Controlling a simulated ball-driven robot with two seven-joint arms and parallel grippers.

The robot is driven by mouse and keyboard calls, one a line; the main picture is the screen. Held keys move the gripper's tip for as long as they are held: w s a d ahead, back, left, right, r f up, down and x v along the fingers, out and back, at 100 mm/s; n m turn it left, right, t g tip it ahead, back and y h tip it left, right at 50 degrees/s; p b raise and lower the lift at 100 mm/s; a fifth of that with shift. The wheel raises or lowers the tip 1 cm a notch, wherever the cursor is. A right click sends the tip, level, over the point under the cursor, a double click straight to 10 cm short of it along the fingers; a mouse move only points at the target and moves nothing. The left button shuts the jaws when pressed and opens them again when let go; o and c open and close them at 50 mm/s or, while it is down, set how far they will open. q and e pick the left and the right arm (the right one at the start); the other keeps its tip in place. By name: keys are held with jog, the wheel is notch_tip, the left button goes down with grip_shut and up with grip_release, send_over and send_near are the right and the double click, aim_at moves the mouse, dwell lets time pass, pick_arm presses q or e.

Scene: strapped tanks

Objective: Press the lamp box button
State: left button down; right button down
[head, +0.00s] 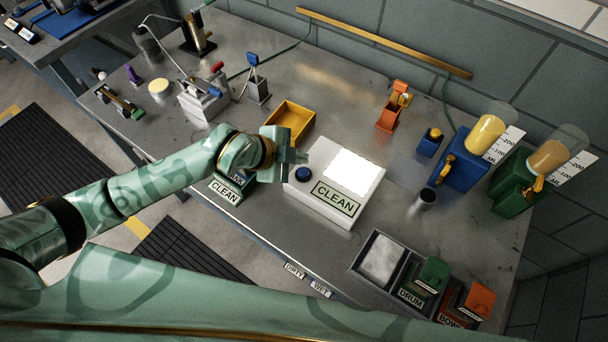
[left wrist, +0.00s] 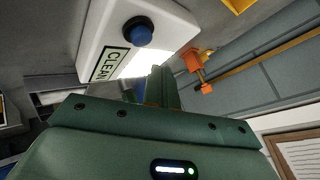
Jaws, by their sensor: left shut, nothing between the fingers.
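The lamp box (head: 330,205) is a white box with a bright lit panel (head: 352,171), a CLEAN label (head: 335,198) and a round blue button (head: 303,174). The blue button also shows in the left wrist view (left wrist: 138,32), standing proud of the white top, with the lit panel beside it. My left gripper (head: 297,157) is shut and empty. It is close to the box's left end, just behind the button in the head view. In the left wrist view its fingers (left wrist: 160,88) point toward the box and appear apart from the button. My right gripper is not in view.
A yellow tray (head: 289,122) lies just behind the gripper. A second CLEAN-labelled item (head: 226,191) is partly under my left arm.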

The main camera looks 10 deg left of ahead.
aim_at(299, 173)
pick_arm(q)
notch_tip(299, 173, down, 2)
jog(key=shift+s+f, duration=0.1)
dwell(2.0)
jog(key=shift+f, duration=0.35)
jog(key=shift+f, duration=0.5)
dwell(0.8)
jog(key=shift+r, duration=0.15)
jog(key=shift+r+p, duration=0.8)
jog(key=shift+p, duration=0.15)
